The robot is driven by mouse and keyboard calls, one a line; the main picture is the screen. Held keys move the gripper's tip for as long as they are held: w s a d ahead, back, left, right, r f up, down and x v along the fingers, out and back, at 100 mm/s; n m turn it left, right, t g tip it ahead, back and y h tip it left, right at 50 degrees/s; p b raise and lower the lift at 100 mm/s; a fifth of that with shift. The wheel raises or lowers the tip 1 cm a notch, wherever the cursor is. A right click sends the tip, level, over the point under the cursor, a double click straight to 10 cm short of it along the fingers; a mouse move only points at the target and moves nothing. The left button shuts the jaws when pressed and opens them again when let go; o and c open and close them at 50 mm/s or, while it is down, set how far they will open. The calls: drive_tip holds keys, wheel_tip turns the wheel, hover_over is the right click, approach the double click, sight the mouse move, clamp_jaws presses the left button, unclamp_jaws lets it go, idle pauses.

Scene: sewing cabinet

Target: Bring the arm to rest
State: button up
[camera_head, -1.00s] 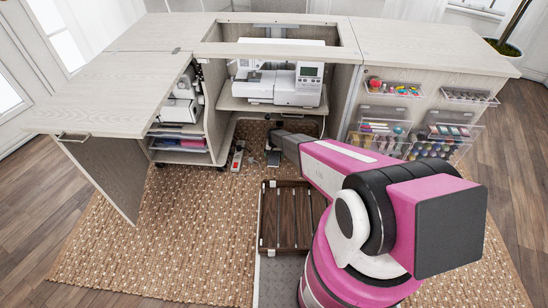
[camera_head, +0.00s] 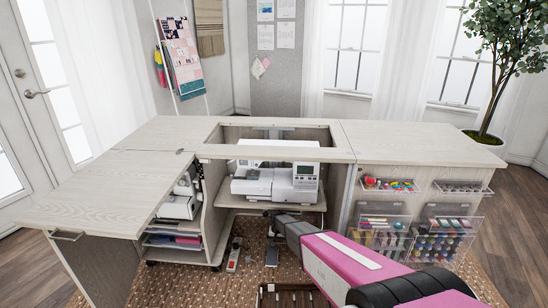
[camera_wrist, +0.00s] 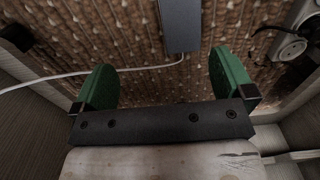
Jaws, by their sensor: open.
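The foot pedal (camera_head: 271,257) is a small dark grey, flat block on the woven rug, below the sewing machine's shelf. In the wrist view the pedal (camera_wrist: 180,25) shows at the top, cut off by the frame edge. My gripper (camera_wrist: 163,75) has two green fingers spread wide with nothing between them. The pedal lies beyond the fingertips in that view, apart from them and nearer the right finger. A thin white cord runs from the pedal's end across behind the left finger. In the head view my fingers cannot be made out under the cabinet.
A white power strip (camera_head: 233,258) lies on the rug left of the pedal; its round socket (camera_wrist: 290,48) shows at the right of the wrist view. The cabinet shelf (camera_head: 228,201) holds the sewing machine (camera_head: 275,181) above. Rug around the pedal is mostly clear.

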drive_tip(key=s+d+r, duration=0.5)
drive_tip(key=s+r, duration=0.5)
drive_tip(key=r, duration=0.3)
drive_tip(key=s+d+r, duration=0.6)
drive_tip(key=s+r, duration=0.4)
drive_tip(key=r, duration=0.3)
drive_tip(key=s+d+r, duration=0.6)
drive_tip(key=s+r, duration=0.5)
drive_tip(key=r, duration=0.2)
drive_tip(key=shift+d+r+n, duration=0.15)
drive_tip(key=shift+r+n, duration=0.15)
drive_tip(key=shift+n, duration=0.1)
